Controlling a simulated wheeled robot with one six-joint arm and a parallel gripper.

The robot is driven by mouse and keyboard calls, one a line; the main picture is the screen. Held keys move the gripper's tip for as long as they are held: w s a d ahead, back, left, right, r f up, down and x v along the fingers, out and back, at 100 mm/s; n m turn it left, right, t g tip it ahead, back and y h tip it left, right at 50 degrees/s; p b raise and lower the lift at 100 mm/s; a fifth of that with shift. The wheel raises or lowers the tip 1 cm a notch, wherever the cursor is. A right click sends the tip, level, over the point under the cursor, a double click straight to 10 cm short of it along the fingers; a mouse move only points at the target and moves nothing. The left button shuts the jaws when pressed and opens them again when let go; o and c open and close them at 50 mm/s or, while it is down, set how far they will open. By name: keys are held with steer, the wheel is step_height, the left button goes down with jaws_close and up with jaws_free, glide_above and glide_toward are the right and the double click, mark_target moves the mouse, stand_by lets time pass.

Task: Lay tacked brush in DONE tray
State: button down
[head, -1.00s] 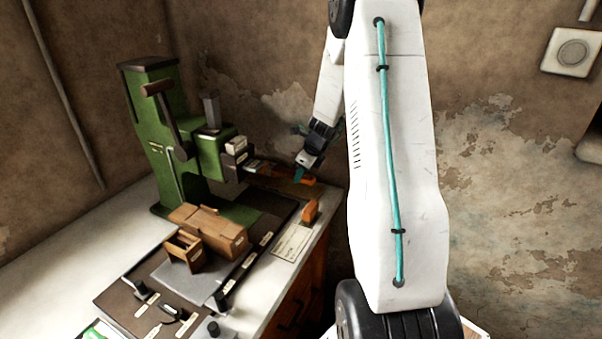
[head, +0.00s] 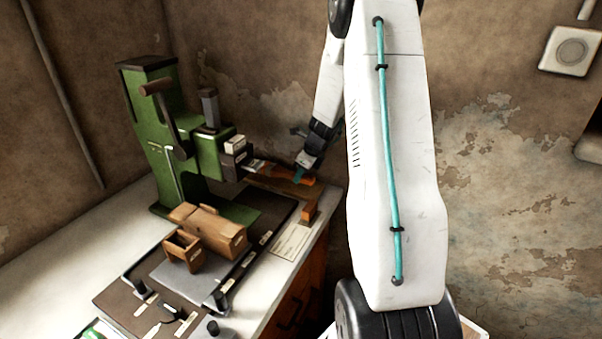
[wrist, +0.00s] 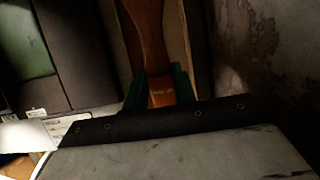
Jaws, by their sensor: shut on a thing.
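My gripper (head: 299,175) is at the back right of the bench, to the right of the green press. Its teal fingers (wrist: 160,88) are shut on the orange-brown handle of the brush (wrist: 146,28), which also shows in the head view (head: 303,181). The brush lies lengthwise over or in a long narrow brown tray (head: 283,187). The wrist view shows tray walls (wrist: 192,40) on both sides of the handle. I cannot tell whether the brush touches the tray floor. The brush's far end is cut off in the wrist view, and no tray label is readable.
The green press (head: 150,130) with its lever stands left of the tray. A wooden block (head: 210,228) and a small open wooden box (head: 183,249) sit in front of it. An orange block (head: 308,211) stands near the bench's right edge. The wall is close behind.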

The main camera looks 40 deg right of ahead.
steer(key=shift+f, duration=1.3)
steer(key=c, duration=1.1)
jaws_free()
steer(key=shift+o, duration=0.2)
steer(key=v, duration=0.7)
steer(key=shift+s+d+r, duration=0.1)
steer(key=shift+s+r, duration=0.05)
steer(key=shift+r, duration=0.25)
